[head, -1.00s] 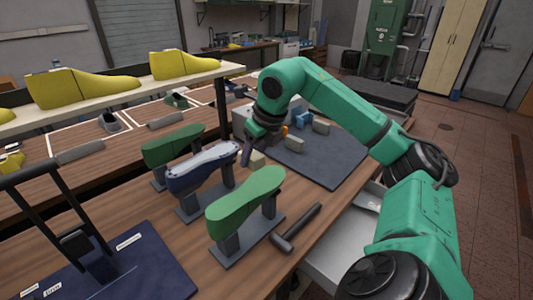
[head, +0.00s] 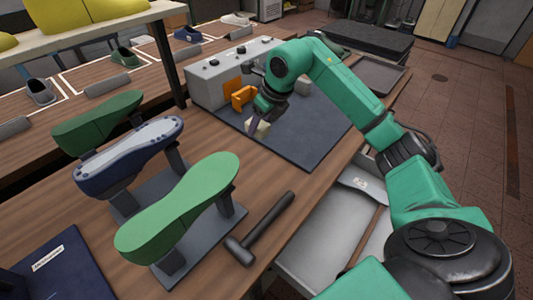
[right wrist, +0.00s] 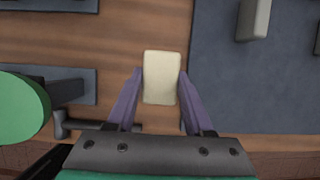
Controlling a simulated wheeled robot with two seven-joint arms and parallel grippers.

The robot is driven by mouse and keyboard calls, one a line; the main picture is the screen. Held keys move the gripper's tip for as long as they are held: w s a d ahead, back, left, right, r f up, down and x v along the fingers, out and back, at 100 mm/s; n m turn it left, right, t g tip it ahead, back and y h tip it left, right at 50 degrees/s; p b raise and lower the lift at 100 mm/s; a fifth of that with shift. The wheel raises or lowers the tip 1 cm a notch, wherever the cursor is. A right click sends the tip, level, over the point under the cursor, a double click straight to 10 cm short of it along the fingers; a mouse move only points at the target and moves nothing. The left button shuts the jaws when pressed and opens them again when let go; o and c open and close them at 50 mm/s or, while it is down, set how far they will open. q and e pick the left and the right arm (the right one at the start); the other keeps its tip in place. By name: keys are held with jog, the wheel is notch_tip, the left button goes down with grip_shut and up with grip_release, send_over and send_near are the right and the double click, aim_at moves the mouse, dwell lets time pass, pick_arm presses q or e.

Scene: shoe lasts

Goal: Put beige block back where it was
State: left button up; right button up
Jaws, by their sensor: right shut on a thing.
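The beige block (head: 261,129) shows in the head view below my right gripper (head: 257,122), near the left edge of the dark mat (head: 305,150). In the right wrist view the block (right wrist: 161,78) sits between the two purple fingers of my right gripper (right wrist: 160,88), which is shut on it. Wooden table and the mat's edge show beneath it there. Whether the block touches the surface I cannot tell. My left gripper is not in view.
A grey block (right wrist: 254,19) lies on the mat. An orange piece (head: 243,97) stands by a grey control box (head: 212,82). A hammer (head: 262,230) and green and blue shoe lasts (head: 180,207) on stands are nearer. An open drawer (head: 318,240) is below right.

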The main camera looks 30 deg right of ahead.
notch_tip(320, 180, down, 6)
jog(key=p, duration=0.2)
send_over(258, 162)
jog(key=s, duration=0.1)
jog(key=f, duration=0.4)
jog(key=shift+s+d+f, duration=0.2)
jog(key=shift+d+f, duration=0.1)
jog(key=shift+f, duration=0.1)
notch_tip(258, 162, down, 3)
jog(key=shift+a+r, duration=0.1)
jog(key=shift+r, duration=0.05)
jog(key=shift+f, duration=0.35)
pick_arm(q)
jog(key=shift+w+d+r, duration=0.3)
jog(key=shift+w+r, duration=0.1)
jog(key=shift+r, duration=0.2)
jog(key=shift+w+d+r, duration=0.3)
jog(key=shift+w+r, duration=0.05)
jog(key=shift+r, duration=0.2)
pick_arm(e)
jog(key=o, duration=1.2)
jog(key=shift+r, duration=0.1)
